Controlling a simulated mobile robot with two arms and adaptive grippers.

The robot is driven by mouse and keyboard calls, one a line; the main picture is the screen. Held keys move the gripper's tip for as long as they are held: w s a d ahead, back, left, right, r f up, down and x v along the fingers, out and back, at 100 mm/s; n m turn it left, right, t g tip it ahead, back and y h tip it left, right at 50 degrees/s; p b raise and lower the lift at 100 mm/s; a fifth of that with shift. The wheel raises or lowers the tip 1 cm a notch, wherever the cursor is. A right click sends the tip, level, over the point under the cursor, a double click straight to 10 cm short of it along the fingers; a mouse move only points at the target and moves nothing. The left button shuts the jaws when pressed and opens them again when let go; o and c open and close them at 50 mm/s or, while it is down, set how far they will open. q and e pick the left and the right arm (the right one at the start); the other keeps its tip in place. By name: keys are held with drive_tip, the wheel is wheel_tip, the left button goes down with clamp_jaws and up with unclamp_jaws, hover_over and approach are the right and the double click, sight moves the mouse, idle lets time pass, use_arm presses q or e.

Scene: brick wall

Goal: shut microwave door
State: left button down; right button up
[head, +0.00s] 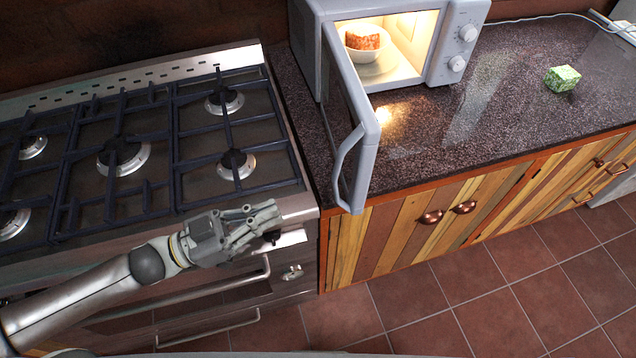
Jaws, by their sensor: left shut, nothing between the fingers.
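A white microwave (402,40) stands on the dark speckled counter with its inside lit. Its door (352,100) is wide open, hinged on the left, and sticks out toward me past the counter's front edge. A curved handle (347,165) is on the door's left-facing side. A white bowl with orange-brown food (363,40) sits inside on the turntable. My left gripper (273,218) is shut and empty in front of the stove's front edge, left of the door and apart from it. My right gripper is not in view.
A gas stove (120,150) with black grates fills the left, its oven handle below my left arm. A green patterned block (562,78) lies on the counter (500,110) at the right. Wooden cabinets with knobs are below; the tiled floor in front is clear.

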use_arm(q)
drive_tip(key=p+x, duration=0.3)
drive_tip(key=x, duration=0.7)
drive_tip(key=shift+w, duration=0.3)
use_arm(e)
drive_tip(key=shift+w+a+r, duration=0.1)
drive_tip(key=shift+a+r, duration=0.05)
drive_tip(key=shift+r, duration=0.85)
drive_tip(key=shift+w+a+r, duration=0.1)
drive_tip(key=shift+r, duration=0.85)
